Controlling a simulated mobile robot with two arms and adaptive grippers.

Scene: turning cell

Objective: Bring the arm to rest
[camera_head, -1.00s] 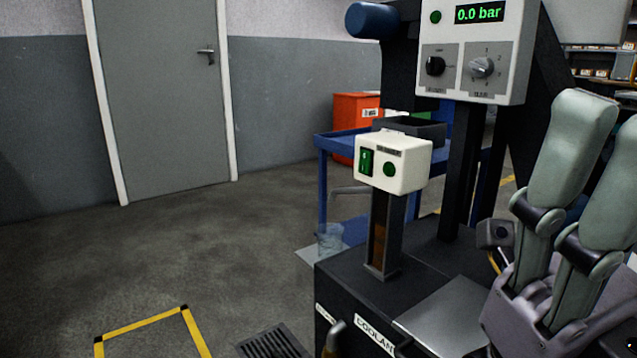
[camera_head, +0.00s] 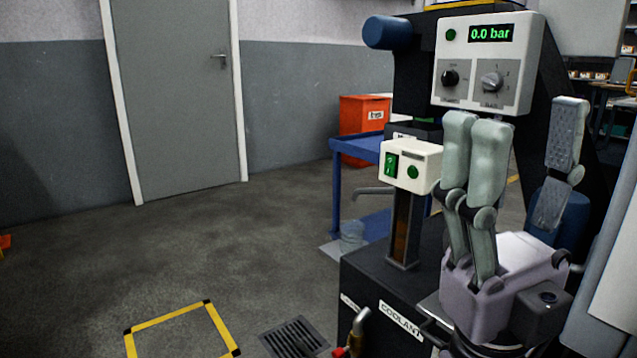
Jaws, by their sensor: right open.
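My right gripper (camera_head: 518,125) stands upright at the right, its fingers pointing up. Two pale green-grey fingers are close together on its left side. A third finger with a ribbed pad stands well apart on the right. The space between them is empty, so the gripper is open and holds nothing. It is in front of the black coolant machine and below its control panel (camera_head: 487,62). It hides part of the machine's base. I cannot tell the exact gap between gripper and machine. My left gripper is not in view.
The machine has a white switch box (camera_head: 411,166) on a post, left of my gripper, and a coolant label (camera_head: 400,319) low down. A blue cart (camera_head: 358,148) and an orange bin (camera_head: 364,116) stand behind.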

